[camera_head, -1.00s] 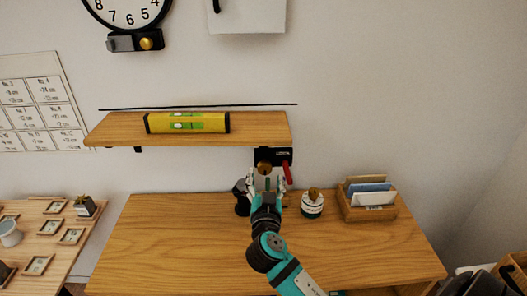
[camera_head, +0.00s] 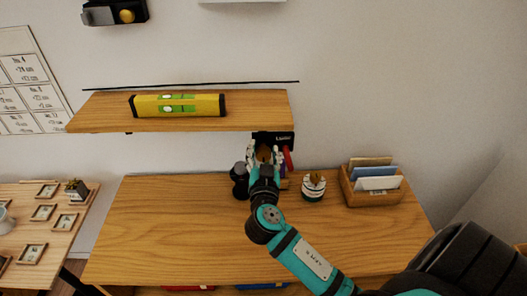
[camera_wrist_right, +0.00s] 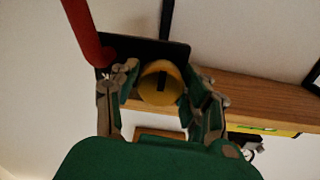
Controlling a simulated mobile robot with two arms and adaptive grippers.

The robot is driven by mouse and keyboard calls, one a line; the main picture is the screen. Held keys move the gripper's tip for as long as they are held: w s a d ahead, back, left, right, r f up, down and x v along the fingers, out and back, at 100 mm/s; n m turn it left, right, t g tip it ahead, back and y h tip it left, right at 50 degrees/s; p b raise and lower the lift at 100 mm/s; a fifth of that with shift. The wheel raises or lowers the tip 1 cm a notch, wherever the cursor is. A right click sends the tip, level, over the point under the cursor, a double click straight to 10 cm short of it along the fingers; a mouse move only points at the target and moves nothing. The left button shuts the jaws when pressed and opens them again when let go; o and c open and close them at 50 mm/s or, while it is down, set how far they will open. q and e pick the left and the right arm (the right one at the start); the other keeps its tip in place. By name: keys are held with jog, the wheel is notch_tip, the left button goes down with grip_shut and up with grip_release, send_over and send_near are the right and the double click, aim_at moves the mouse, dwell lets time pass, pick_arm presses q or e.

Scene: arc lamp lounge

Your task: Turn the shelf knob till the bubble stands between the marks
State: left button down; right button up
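The yellow spirit level (camera_head: 205,104) lies on the wooden shelf (camera_head: 100,121). White bubble spots show toward the left part of its green windows; the marks are too small to make out. The brass shelf knob (camera_wrist_right: 150,90) sits on a black plate under the shelf's right end; it also shows in the head view (camera_head: 263,154). My right gripper (camera_wrist_right: 163,90) is open around the knob, one finger on each side. A gap shows at the right finger; whether the left one touches, I cannot tell. My left gripper is not in view.
A red lever (camera_wrist_right: 86,32) sits beside the knob, close to one finger. On the desk (camera_head: 160,225) below stand a dark object (camera_head: 239,180), a white jar (camera_head: 313,188) and a letter holder (camera_head: 373,193). The desk's left part is clear.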

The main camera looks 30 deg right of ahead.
jog(key=c, duration=0.8)
